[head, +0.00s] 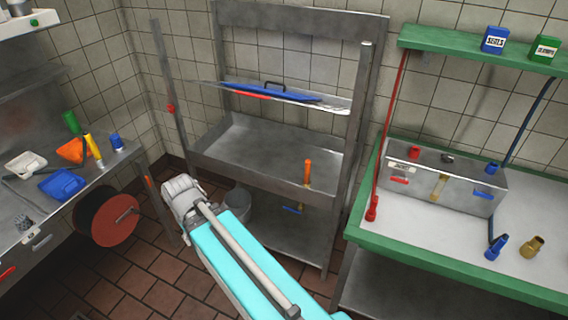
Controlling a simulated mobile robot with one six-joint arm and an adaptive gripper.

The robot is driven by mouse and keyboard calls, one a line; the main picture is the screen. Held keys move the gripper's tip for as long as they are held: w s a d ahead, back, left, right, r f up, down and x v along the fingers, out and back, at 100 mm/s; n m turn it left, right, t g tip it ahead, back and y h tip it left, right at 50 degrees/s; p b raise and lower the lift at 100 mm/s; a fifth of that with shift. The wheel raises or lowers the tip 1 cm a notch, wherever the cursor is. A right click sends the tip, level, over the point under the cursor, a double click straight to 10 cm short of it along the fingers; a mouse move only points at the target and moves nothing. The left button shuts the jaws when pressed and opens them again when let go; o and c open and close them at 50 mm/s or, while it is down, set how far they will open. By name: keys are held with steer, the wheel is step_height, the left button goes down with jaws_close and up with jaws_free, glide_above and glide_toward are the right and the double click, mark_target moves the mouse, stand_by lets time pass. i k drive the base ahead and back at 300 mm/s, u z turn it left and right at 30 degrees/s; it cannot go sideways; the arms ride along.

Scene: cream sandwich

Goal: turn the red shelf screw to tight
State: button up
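The red shelf screw appears to be the small red knob (171,108) on the left front post of the steel rack (300,20). It is too small to tell how far it is turned. The rack's upper shelf (335,102) looks slightly tilted, lower at the right, and a long blue object (250,90) with a dark handle and a red strip (245,95) lie on it. My arm reaches up from the bottom middle to a grey joint left of the rack's basin, below the knob. I see no gripper fingers.
A deep basin (240,135) fills the rack's middle, with an orange handle (307,172) at its front. A left counter (90,190) holds several items; a red reel (107,217) hangs beneath it. A green-edged sink table (450,262) stands at right. A bucket (238,201) is behind my arm.

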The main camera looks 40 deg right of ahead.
mark_target(172, 108)
steer(key=z, duration=0.05)
steer(key=k, duration=0.65)
steer(key=z, duration=0.15)
steer(key=i, duration=1.6)
steer(key=u, duration=0.35)
